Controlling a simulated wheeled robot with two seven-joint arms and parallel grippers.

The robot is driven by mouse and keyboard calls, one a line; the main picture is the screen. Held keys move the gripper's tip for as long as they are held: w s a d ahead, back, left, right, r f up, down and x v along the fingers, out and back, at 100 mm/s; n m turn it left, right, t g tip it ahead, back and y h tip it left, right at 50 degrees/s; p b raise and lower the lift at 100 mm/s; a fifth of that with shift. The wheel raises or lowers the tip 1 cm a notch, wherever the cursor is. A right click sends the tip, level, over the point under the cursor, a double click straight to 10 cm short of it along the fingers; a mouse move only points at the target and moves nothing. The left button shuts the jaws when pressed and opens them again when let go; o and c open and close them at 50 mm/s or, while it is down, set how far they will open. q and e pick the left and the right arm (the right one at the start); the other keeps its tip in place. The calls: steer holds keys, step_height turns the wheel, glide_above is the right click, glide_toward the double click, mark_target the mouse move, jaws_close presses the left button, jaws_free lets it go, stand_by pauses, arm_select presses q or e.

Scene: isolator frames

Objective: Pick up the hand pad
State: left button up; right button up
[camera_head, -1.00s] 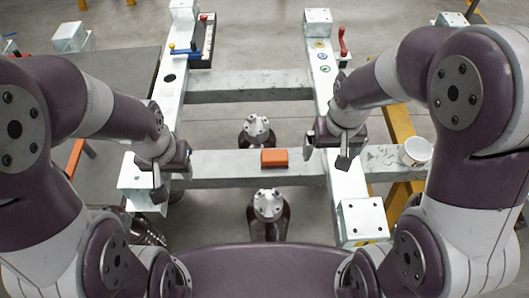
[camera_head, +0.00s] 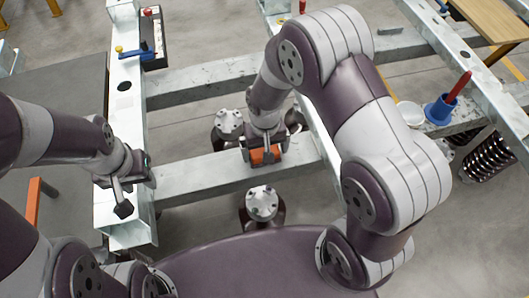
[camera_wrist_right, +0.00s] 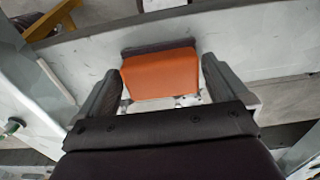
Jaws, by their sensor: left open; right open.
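The hand pad is an orange block with a dark edge; it lies on the grey cross beam. In the head view the hand pad (camera_head: 262,155) is partly hidden by my right gripper (camera_head: 264,156), which is right over it. In the right wrist view the hand pad (camera_wrist_right: 160,73) sits between and just beyond the two open fingers of my right gripper (camera_wrist_right: 160,85). It looks unheld. My left gripper (camera_head: 121,190) is open and empty over the left rail, well to the left of the pad.
The grey cross beam (camera_head: 200,178) joins two long rails. A dark tray with a blue-handled tool (camera_head: 140,54) sits on the left rail. A white cup (camera_head: 411,113) and a blue holder with a red handle (camera_head: 441,108) stand at right. Round metal flanges (camera_head: 262,203) stand near the beam.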

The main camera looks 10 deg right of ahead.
steer(key=shift+w+f, duration=0.1)
steer(key=shift+f, duration=0.05)
steer(key=c, duration=0.9)
steer(key=shift+o, duration=0.2)
steer(key=shift+r, duration=0.5)
steer(key=r, duration=0.2)
steer(key=d+r, duration=0.1)
steer(key=r, duration=0.1)
steer(key=shift+s+p, duration=0.3)
steer(key=shift+p, duration=0.1)
steer(key=s+d+r, duration=0.5)
steer(key=d+r, duration=0.1)
steer(key=d, duration=0.3)
steer(key=shift+p, duration=0.45)
steer(key=shift+d, duration=0.1)
steer(key=shift+o, duration=1)
steer(key=shift+s, duration=0.1)
